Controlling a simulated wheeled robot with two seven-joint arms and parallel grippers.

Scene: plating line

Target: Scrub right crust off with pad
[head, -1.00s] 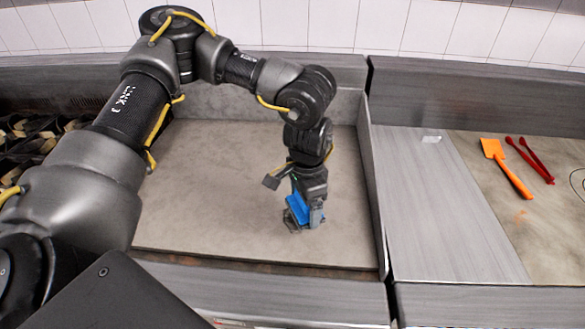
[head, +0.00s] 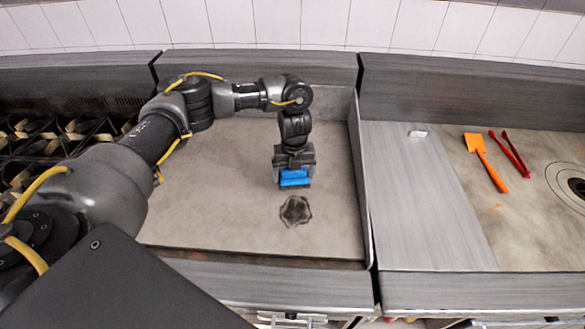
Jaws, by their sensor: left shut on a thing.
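My left gripper (head: 294,176) is shut on a blue pad (head: 295,178) over the right part of the flat griddle plate (head: 200,212). A dark, rough-edged crust (head: 296,211) lies on the plate just in front of the pad, nearer to me. The pad appears apart from the crust in the picture; I cannot tell whether the pad touches the plate. No other crust shows on the plate. My right gripper is out of view.
Raised metal walls bound the griddle at the back and right. A black grate (head: 40,150) is at the left.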

